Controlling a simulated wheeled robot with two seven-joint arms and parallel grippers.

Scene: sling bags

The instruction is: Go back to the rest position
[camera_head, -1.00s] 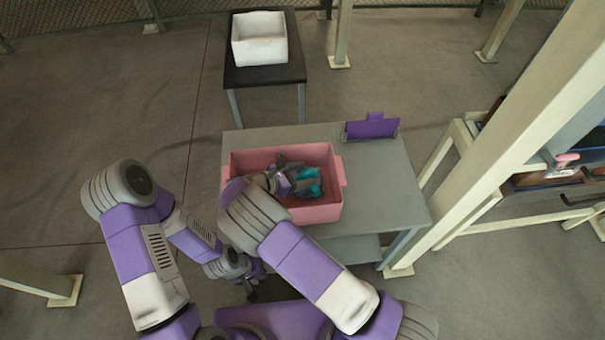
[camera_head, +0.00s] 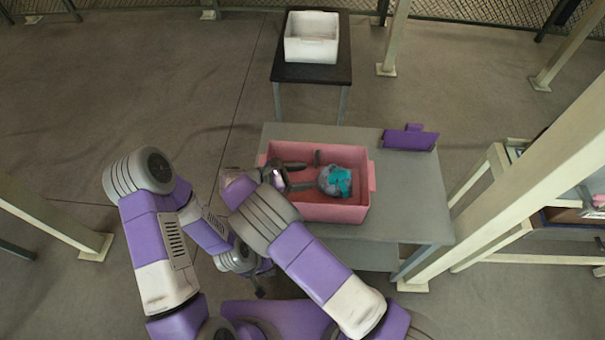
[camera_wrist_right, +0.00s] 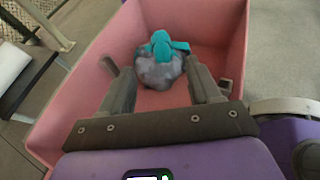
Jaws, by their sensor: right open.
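A grey bag with a teal top (camera_head: 335,181) lies inside the pink crate (camera_head: 370,187) on the grey table. It also shows in the right wrist view (camera_wrist_right: 160,72), beyond my fingertips and near the crate's far wall. My right gripper (camera_head: 304,176) is over the left part of the crate. Its jaws are open and empty, with a gap between them and the bag. In the right wrist view the two fingers (camera_wrist_right: 160,85) stand wide apart. My left gripper (camera_head: 258,280) hangs low, left of the table and outside the crate; its jaws are too small to read.
The grey table (camera_head: 410,205) has free room right of the crate. A purple stand (camera_head: 410,138) is at its back right. A white bin (camera_head: 311,38) sits on a black table (camera_head: 342,68) behind. A pale post (camera_head: 520,195) rises at the right.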

